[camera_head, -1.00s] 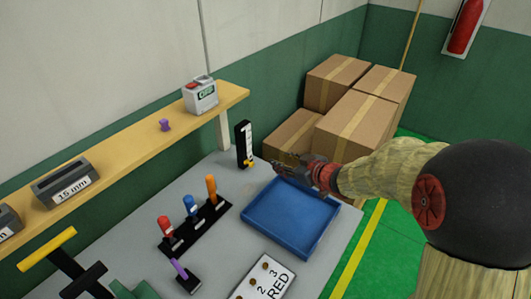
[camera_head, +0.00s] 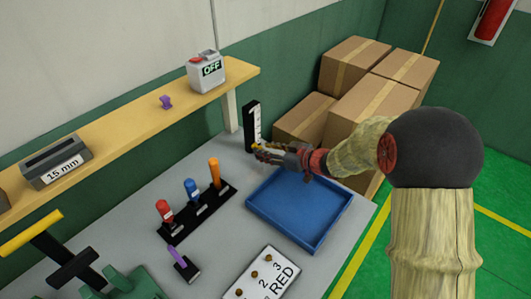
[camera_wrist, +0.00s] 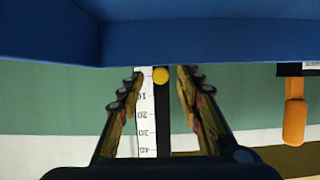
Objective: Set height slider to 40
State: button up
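The height slider (camera_head: 251,122) is a black upright post with a white scale, standing at the back of the grey table. Its yellow knob (camera_wrist: 160,75) sits at the low end of the scale, just beyond the 10 mark. The wrist picture is upside down, with 20, 30 and 40 further down in it. My gripper (camera_wrist: 158,88) is open, one finger on each side of the scale and knob; no contact shows. In the head view my gripper (camera_head: 262,153) is at the slider's lower part and partly hides the knob.
A blue tray (camera_head: 325,232) lies beside the slider, under my wrist. A rack (camera_head: 197,215) with red, blue and orange handles stands to the left. A wooden shelf (camera_head: 130,112) runs behind, carrying an OFF box (camera_head: 207,73). Cardboard boxes (camera_head: 362,105) stand behind right.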

jog(key=shift+w+a+f, duration=0.1)
jog(key=shift+w+a, duration=0.1)
jog(key=shift+w, duration=0.05)
jog(key=shift+c, duration=0.4)
jog(key=c, duration=0.7)
grip_shut()
